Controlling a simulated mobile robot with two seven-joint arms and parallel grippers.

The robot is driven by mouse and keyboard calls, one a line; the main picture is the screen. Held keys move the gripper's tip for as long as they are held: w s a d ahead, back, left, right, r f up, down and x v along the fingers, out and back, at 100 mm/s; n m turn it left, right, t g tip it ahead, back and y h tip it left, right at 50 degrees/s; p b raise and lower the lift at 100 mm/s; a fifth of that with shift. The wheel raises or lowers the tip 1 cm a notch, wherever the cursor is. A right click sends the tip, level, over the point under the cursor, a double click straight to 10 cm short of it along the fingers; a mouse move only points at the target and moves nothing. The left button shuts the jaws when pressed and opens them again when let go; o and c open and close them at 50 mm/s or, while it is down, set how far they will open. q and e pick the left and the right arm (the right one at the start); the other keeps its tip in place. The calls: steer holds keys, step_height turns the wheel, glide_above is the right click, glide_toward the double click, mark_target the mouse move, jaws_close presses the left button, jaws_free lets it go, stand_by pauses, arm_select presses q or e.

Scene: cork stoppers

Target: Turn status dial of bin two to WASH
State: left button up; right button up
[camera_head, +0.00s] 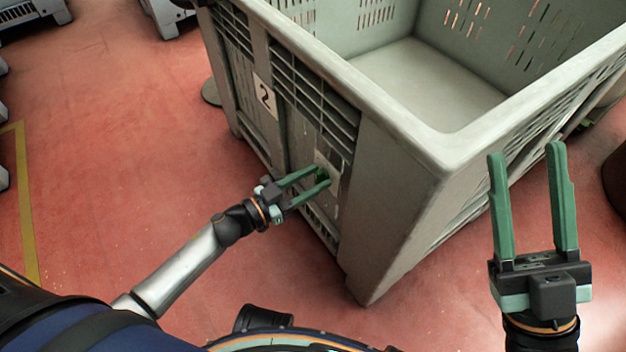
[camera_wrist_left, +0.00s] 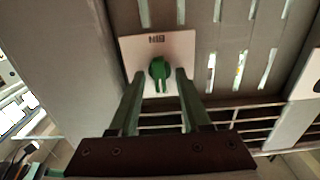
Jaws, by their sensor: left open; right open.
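The status dial (camera_wrist_left: 160,71) is a green knob on a pale plate (camera_wrist_left: 183,46) lettered "BIN", which appears upside down in the left wrist view. In the head view the dial (camera_head: 322,174) is partly hidden by my left gripper. The plate is on the side of a grey-green bin (camera_head: 393,218) marked "2" (camera_head: 264,97). My left gripper (camera_wrist_left: 161,78) is open, with its fingertips on either side of the dial; I cannot tell whether they touch it. It also shows in the head view (camera_head: 320,176). My right gripper (camera_head: 526,150) is open and empty, to the right of the bin's near corner.
The bin is large, slatted and empty where I see inside. The red floor (camera_head: 120,120) is clear to the left, with a yellow line (camera_head: 27,205) at the far left. A dark round object (camera_head: 615,182) stands at the right edge.

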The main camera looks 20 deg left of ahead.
arm_select(q)
jaws_close()
stand_by(0.4)
steer(key=shift+m, duration=0.3)
steer(key=shift+m+p, duration=0.4)
steer(key=shift+m, duration=0.5)
steer(key=m, duration=0.2)
steer(key=shift+d+m, duration=0.1)
steer(key=shift+m, duration=0.2)
steer(key=m, duration=0.3)
steer(key=shift+s+m+p, duration=0.1)
steer(key=shift+m+p, duration=0.2)
steer(key=shift+p, duration=0.05)
steer(key=shift+f+m, duration=0.15)
steer(key=shift+m, duration=1.45)
